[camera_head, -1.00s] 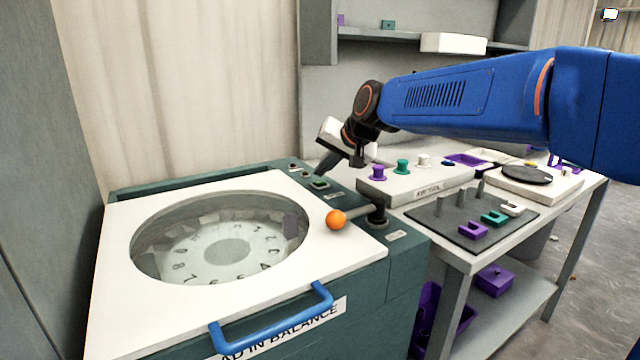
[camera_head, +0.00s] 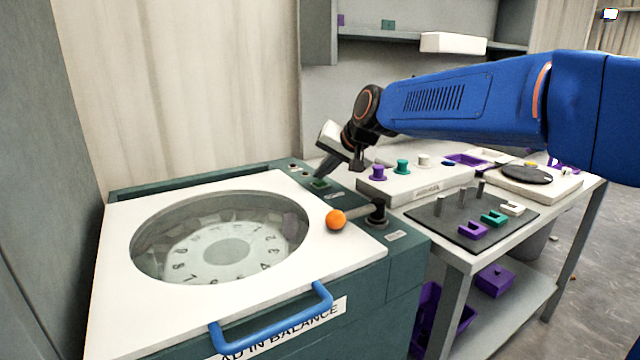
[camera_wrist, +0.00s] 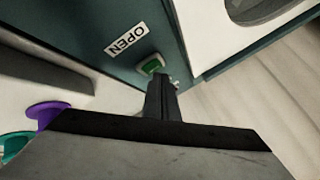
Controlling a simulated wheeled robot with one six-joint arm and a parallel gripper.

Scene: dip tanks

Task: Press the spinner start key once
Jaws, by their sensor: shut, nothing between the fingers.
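The spinner (camera_head: 120,240) stands at the left with a white lid and a round window over a numbered drum. A green key (camera_head: 320,184) sits on the dark teal strip behind the lid. It also shows in the wrist view (camera_wrist: 152,65), beside an "OPEN" label (camera_wrist: 126,39). I cannot read a start label on any key. My gripper (camera_head: 320,175) is shut and empty, tilted down, its tips right at the green key. In the wrist view the tips (camera_wrist: 160,80) are just beside that key; I cannot tell whether they touch it.
More small keys (camera_head: 293,168) lie farther back on the strip. An orange ball knob (camera_head: 336,220) on a lever and a blue lid handle (camera_head: 272,318) are nearby. A white box with coloured knobs (camera_head: 415,186) stands close on the right, on a bench.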

